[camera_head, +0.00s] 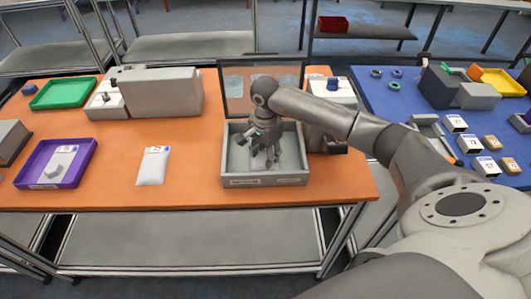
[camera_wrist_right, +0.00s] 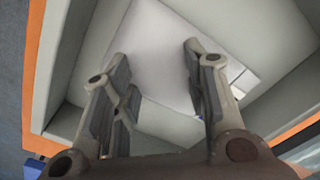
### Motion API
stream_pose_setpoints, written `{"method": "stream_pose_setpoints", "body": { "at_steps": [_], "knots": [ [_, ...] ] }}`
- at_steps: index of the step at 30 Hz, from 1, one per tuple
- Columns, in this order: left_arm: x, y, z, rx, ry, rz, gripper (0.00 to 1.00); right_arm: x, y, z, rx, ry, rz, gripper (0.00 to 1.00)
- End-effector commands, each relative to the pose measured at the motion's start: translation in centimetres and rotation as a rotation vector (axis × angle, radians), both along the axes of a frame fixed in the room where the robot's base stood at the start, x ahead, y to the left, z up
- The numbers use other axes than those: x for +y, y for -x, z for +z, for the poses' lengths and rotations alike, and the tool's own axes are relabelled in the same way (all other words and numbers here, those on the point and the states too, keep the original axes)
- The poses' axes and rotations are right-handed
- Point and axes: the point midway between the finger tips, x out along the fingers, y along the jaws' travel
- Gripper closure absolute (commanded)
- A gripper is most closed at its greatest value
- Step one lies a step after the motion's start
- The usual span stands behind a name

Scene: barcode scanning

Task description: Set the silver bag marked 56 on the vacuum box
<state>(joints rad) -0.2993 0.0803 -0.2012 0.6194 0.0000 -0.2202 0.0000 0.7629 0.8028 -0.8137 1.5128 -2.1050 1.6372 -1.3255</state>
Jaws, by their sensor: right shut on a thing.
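The grey open-topped box (camera_head: 295,181), which I take for the vacuum box, stands near the right end of the orange table. My right gripper (camera_head: 266,158) is down inside its walls, pointing downward. In the right wrist view the fingers (camera_wrist_right: 158,105) are closed in on a pale silver-white bag (camera_wrist_right: 160,55) lying between them, above the box floor. The mark on this bag cannot be read. Another silver-white bag (camera_head: 152,168) with a label lies on the table left of the box. My left gripper is not in view.
A purple tray (camera_head: 88,160) with a pale item (camera_head: 60,163) is at the left, with a green tray (camera_head: 62,93) behind. A grey machine (camera_head: 160,91) stands at the back. A dark-framed panel (camera_head: 235,90) rises behind the box. Small boxes lie on the blue table (camera_head: 400,112).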

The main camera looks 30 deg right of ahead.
Motion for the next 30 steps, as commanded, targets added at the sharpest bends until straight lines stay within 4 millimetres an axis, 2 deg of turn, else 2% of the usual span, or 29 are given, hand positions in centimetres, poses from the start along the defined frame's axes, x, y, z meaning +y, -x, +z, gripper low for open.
{"method": "stream_pose_setpoints", "body": {
  "at_steps": [3, 4, 9, 21, 22, 26, 30],
  "knots": [
    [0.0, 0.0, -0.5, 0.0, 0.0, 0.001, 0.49, 0.0, 0.0, -0.4, 0.0, 0.0, 0.0, 0.85],
    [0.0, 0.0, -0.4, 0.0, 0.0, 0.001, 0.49, 0.0, 0.0, -0.3, 0.0, 0.0, -0.001, 0.57],
    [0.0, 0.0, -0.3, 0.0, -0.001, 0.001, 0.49, 0.0, 0.0, -0.3, 0.0, 0.0, -0.001, 0.38],
    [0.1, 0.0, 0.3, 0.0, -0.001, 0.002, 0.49, 0.0, 0.0, 0.3, 0.0, 0.0, 0.0, 0.38],
    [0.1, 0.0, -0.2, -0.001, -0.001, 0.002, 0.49, 0.0, -0.1, 0.5, -0.002, 0.001, 0.0, 0.38],
    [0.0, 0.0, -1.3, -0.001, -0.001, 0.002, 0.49, 0.0, -0.1, 2.7, -0.007, 0.0, 0.001, 0.38],
    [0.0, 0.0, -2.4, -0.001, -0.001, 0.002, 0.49, 0.0, -0.2, 5.9, -0.006, 0.001, 0.0, 0.38]
  ]
}}
